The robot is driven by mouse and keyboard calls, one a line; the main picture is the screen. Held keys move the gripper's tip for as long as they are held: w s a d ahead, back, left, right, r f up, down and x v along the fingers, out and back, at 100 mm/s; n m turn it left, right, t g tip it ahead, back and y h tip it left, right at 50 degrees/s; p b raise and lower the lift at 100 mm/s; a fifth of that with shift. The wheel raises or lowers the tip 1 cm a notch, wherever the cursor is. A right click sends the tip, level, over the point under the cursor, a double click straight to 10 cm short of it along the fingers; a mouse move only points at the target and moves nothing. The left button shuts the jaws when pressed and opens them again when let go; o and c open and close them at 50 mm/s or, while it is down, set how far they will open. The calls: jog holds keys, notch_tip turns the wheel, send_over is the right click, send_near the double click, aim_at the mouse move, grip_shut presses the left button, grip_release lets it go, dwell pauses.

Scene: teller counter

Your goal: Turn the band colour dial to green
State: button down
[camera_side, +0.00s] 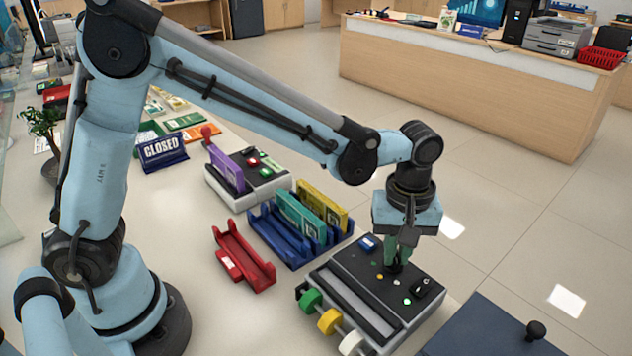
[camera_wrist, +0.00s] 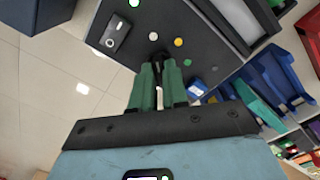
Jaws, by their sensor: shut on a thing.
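The band colour dial (camera_wrist: 159,57) is a small black knob on the dark top of a machine (camera_side: 345,272). My gripper (camera_side: 399,262) points down with its green fingers closed around the dial. In the wrist view the fingers (camera_wrist: 158,72) hide most of the knob, and I cannot tell where its pointer aims. Coloured dots surround it: a yellow dot (camera_wrist: 179,42), a white dot (camera_wrist: 153,36) and a dull green dot (camera_wrist: 187,62). A bright green light (camera_wrist: 134,3) glows farther off on the panel.
Green, yellow and white rolls (camera_side: 328,321) line the machine's front. A blue block (camera_side: 368,243) and a black switch box (camera_side: 421,287) sit on its top near my gripper. Blue and red trays (camera_side: 243,258) stand left. A dark box (camera_side: 490,330) with a knob stands at right.

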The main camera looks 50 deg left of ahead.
jog(key=m, duration=0.9)
jog(key=shift+m, duration=0.4)
jog(key=m, duration=0.5)
jog(key=shift+m, duration=2.4)
jog(key=c, duration=1.1)
grip_release()
jog(key=shift+c, duration=0.2)
notch_tip(320, 180, up, 12)
